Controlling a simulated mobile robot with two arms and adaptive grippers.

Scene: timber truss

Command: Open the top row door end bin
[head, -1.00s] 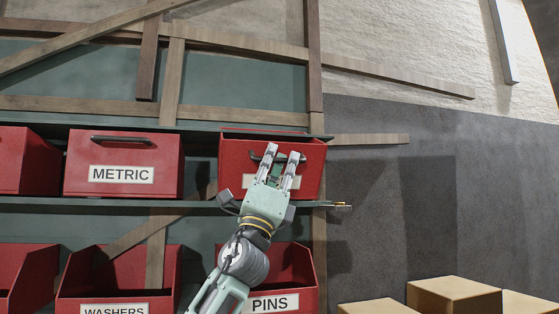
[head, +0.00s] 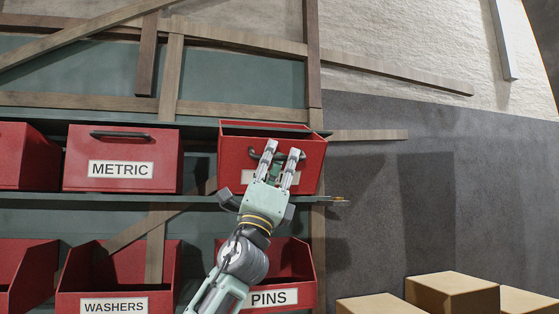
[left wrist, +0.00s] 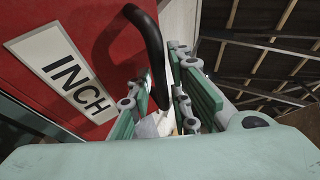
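The top row end bin (head: 232,150) is red and sits at the right end of the upper shelf. A narrow dark strip shows behind its top front edge. Its label reads INCH (left wrist: 66,72) in the left wrist view; my gripper mostly covers it in the head view. My left gripper (head: 280,150) is at the bin's front, with its two fingers apart. The bin's dark handle (left wrist: 142,40) runs into the gap between the fingers (left wrist: 163,98). Whether both fingers touch it I cannot tell. My right gripper is not in view.
The METRIC bin (head: 122,137) stands to the left on the same shelf (head: 100,200). Open WASHERS (head: 75,290) and PINS (head: 300,272) bins are below. Timber beams cross the wall, and cardboard boxes (head: 452,290) stand at the lower right.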

